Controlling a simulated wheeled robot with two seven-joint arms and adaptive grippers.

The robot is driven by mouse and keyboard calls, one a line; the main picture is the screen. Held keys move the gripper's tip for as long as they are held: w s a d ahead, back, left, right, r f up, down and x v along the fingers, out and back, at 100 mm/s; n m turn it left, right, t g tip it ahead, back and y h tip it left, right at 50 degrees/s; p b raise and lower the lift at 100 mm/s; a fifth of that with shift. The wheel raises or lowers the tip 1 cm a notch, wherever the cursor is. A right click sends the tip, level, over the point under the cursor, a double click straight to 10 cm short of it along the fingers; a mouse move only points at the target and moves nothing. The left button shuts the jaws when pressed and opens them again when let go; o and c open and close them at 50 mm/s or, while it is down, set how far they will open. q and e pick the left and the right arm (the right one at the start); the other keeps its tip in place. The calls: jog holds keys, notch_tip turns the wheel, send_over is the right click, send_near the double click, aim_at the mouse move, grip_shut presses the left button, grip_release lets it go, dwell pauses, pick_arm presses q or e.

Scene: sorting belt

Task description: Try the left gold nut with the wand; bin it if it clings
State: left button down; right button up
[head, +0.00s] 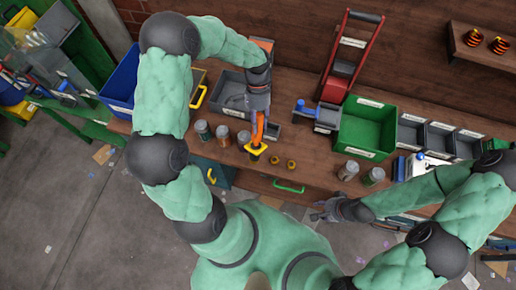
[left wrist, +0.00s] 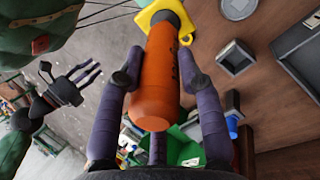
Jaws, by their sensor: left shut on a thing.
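My left gripper (head: 259,118) is shut on the orange handle of the wand (head: 260,130). The wand points down, with a yellow and black end (head: 256,150). In the left wrist view the fingers (left wrist: 162,100) flank the orange handle (left wrist: 158,85), and the yellow end (left wrist: 166,18) lies beyond. The left gold nut (head: 274,160) lies on the bench just right of the wand's end, apart from it in the picture. A second gold nut (head: 291,164) lies to its right. My right gripper (head: 328,210) is empty with fingers spread, by the bench's front edge; it also shows in the left wrist view (left wrist: 82,78).
A green crate (head: 366,151) stands right of the nuts, with small grey bins (head: 440,137) beyond. A grey tray (head: 226,88) is behind my left gripper. Jars (head: 222,133) stand left of the wand; two more (head: 348,170) stand right. Bench between is clear.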

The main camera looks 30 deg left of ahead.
pick_arm(q)
jog(key=shift+r+g+h+p, duration=0.4)
jog(key=shift+r+g+p, duration=0.6)
jog(key=shift+g+p, duration=0.25)
dwell(0.7)
jog(key=t+b, duration=0.1)
jog(key=t, duration=0.2)
jog(key=shift+s+y, duration=0.1)
jog(key=shift+y, duration=0.3)
jog(key=shift+f+t+b, duration=0.1)
jog(key=shift+t+b, duration=0.45)
jog(key=shift+b, duration=0.25)
jog(key=shift+t+y+b, duration=0.4)
jog(key=shift+t+b, duration=0.7)
jog(key=shift+r, duration=0.25)
notch_tip(320, 180, up, 15)
jog(key=p, duration=1.1)
jog(key=shift+w, duration=0.2)
